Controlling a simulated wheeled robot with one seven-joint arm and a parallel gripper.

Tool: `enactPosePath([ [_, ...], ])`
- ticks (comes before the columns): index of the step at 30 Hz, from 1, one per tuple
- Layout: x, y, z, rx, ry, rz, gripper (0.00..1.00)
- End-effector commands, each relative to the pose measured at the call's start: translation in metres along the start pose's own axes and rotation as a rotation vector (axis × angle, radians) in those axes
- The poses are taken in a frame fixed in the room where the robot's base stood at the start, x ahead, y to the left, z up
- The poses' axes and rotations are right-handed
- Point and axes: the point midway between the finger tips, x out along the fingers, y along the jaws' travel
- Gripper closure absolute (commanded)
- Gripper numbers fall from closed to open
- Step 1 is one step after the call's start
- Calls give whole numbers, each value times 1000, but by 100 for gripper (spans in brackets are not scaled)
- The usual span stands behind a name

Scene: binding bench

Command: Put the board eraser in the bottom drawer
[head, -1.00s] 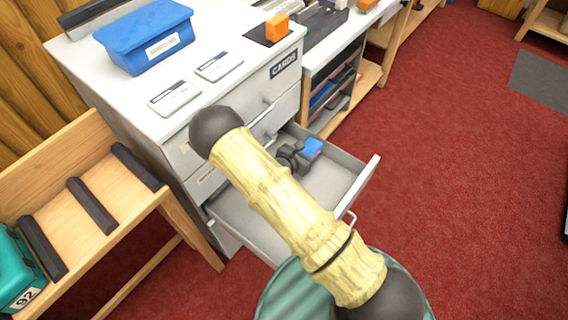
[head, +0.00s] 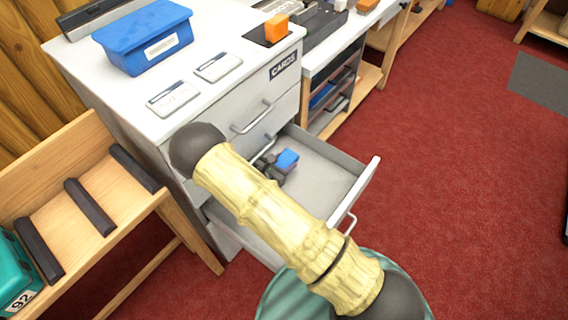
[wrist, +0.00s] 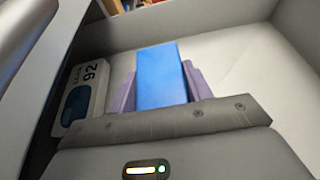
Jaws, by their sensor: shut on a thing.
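A blue block, which I take as the board eraser (head: 287,158), is between the fingers of my gripper (head: 277,165) in the head view. In the wrist view the blue block (wrist: 160,75) stands between the two purple-grey fingers of my gripper (wrist: 162,90). The gripper is shut on it. Both are within the outline of the open lower drawer (head: 325,170), near its back. I cannot tell whether the block touches the drawer floor. My arm hides part of the drawer.
A white item marked 92 (wrist: 82,95) shows left of the gripper in the wrist view. The cabinet top (head: 130,100) holds a blue bin (head: 145,40), two cards and an orange block (head: 276,27). A wooden rack (head: 60,170) stands left. The drawer's right part is clear.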

Motion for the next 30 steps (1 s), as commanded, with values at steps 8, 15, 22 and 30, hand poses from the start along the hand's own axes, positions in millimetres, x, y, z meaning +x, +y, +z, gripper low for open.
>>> enactPosePath([
  [8,5,-3,-5,-1,-2,-5,73],
  [15,7,-3,-10,-1,-2,-5,73],
  [22,9,-3,-15,-1,-2,-4,73],
  [30,9,-2,-16,-1,-2,-4,31],
])
